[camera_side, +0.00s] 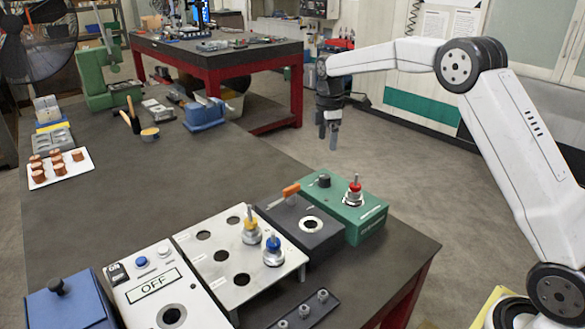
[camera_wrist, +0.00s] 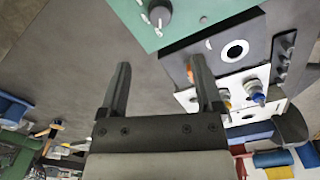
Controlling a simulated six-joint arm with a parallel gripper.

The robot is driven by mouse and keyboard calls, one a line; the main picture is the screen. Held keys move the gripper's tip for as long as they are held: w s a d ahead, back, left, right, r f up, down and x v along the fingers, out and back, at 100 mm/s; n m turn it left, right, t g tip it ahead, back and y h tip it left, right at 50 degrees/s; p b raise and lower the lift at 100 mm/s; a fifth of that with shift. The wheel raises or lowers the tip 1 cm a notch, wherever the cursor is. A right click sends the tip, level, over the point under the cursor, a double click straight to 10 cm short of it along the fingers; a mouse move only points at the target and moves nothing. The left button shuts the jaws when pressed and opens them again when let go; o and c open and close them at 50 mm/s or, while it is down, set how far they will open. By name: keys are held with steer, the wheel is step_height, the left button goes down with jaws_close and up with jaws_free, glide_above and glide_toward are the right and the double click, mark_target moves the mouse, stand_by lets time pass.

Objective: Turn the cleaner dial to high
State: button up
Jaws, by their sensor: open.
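A green box (camera_side: 358,212) stands at the right end of the near table, with a black round dial (camera_side: 324,180) and a red-topped metal fitting (camera_side: 354,190) on top. Its lettering is too small to read, so I cannot tell its setting or whether this is the cleaner. The wrist view shows part of the green box (camera_wrist: 185,30) at the top edge, with a dark dial (camera_wrist: 157,12) cut off by the frame. My gripper (camera_side: 329,140) points down behind the green box and above it, apart from everything. Its two fingers (camera_wrist: 160,72) are spread and empty.
A dark box (camera_side: 298,238) with an orange-handled lever (camera_side: 290,191) sits beside the green box. Left of it are a holed metal plate (camera_side: 212,287) with yellow- and blue-topped fittings, a white OFF panel (camera_side: 125,290) and a blue box (camera_side: 55,308). The table's middle is clear.

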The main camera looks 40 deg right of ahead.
mark_target(325, 176)
steer(key=shift+f, duration=1.7)
steer(key=shift+f, duration=0.1)
steer(key=shift+f, duration=3.8)
jaws_close()
